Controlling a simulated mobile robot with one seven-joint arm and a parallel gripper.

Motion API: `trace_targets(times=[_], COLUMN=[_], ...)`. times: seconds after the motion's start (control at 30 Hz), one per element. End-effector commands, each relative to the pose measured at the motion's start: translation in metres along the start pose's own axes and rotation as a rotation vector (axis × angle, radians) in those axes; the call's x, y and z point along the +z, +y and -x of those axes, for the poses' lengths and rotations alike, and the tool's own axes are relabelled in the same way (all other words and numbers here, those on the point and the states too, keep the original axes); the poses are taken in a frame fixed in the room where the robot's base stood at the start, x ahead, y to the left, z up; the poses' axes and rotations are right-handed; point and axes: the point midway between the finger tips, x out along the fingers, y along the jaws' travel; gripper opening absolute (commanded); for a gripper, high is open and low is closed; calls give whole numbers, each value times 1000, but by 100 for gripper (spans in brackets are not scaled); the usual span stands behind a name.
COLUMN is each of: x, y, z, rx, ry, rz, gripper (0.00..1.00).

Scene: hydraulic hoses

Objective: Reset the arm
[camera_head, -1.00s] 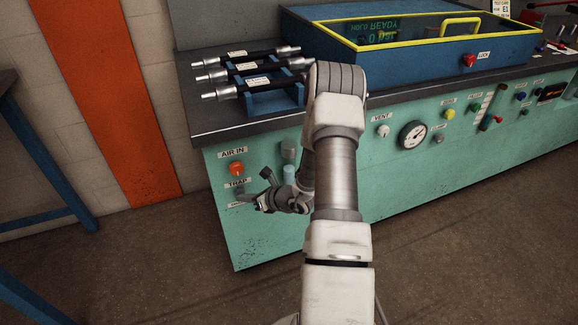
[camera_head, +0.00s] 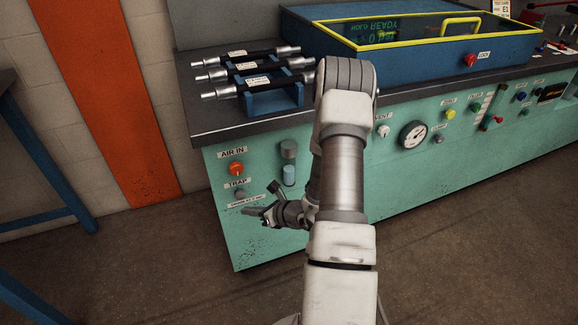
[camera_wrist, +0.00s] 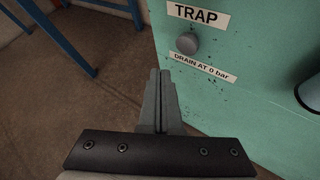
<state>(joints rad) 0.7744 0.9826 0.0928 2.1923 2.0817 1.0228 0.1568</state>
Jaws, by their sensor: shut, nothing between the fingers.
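My gripper (camera_head: 252,211) is low in front of the left end of the green bench, below the TRAP label in the head view. In the wrist view the two grey fingers of my gripper (camera_wrist: 160,80) are together with nothing between them. They point toward the lower left edge of the bench front, below the grey TRAP knob (camera_wrist: 187,43) and its "DRAIN AT 0 bar" label. I cannot tell how far the fingertips are from the panel. My arm rises from the bottom of the head view and bends down beside the bench.
The green bench (camera_head: 330,200) carries a blue rack (camera_head: 275,100) with three black hoses and a blue, yellow-rimmed box (camera_head: 400,45). An orange AIR IN knob (camera_head: 236,168) and a gauge (camera_head: 412,135) are on its front. A blue-legged table (camera_head: 40,160) stands left; floor between is clear.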

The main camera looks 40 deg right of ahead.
Motion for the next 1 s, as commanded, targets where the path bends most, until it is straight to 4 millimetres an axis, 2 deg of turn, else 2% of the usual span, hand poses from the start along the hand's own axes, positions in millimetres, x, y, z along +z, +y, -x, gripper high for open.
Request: trace_targets(times=[0.77,0.87,0.97,1.0], x=[2,18,45,57], y=[2,13,37,51], z=[0,1,4,7], rx=[8,45,124,166], ry=[1,-3,-8,-8], rz=[11,72,196,261], gripper=[0,0,0,0])
